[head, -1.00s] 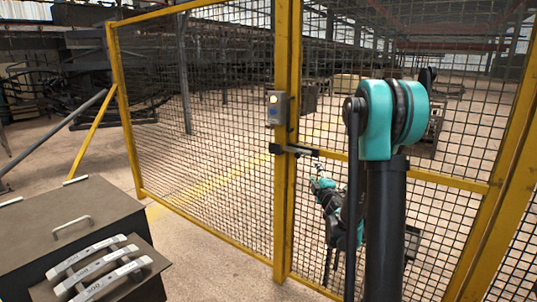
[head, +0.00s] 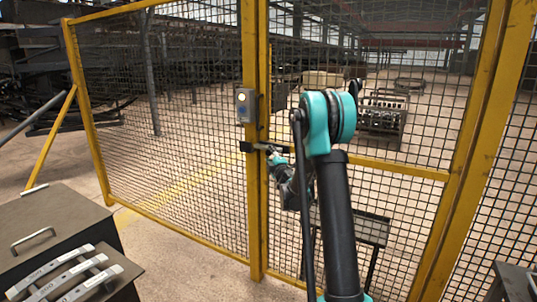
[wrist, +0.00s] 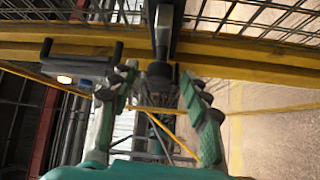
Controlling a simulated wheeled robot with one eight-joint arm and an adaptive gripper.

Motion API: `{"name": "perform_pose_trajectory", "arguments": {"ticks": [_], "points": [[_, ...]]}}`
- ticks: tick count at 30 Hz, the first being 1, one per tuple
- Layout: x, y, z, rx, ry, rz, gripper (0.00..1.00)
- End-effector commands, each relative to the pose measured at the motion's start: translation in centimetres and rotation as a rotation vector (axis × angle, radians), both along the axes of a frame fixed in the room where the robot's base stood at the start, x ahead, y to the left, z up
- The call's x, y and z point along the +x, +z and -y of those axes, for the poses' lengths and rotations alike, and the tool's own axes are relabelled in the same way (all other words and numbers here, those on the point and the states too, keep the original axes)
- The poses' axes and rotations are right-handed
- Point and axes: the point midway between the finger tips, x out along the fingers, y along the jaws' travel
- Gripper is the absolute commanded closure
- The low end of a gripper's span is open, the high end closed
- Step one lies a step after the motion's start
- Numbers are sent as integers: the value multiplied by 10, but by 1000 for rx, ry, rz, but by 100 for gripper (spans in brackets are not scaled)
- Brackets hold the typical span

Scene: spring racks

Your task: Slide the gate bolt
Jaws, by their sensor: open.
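The gate bolt (head: 257,147) is a dark bar on the yellow gate frame, just below a small grey box. In the wrist view, a grey bar ending in a dark knob (wrist: 158,72) points in between my fingers. My gripper (wrist: 160,84) is open, with one finger on each side of the knob. I cannot tell whether either finger touches it.
The grey box (head: 245,106) with a lit lamp is fixed to the yellow post (head: 256,215). Mesh panels (head: 180,130) fill the fence on both sides. A dark cabinet (head: 60,225) with several pale handles stands front left. Racks and crates stand behind the mesh.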

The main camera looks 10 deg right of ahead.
Motion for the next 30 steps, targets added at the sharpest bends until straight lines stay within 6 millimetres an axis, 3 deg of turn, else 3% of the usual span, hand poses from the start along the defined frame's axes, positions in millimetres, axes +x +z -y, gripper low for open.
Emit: {"name": "perform_pose_trajectory", "arguments": {"ticks": [6, 17, 28, 30], "points": [[23, 2, -4, -1, 1, 0, 53], [27, 2, -5, -1, 0, 0, 53], [27, 2, -4, -1, 0, 0, 97], [27, 2, -4, -1, 0, 0, 100]]}}
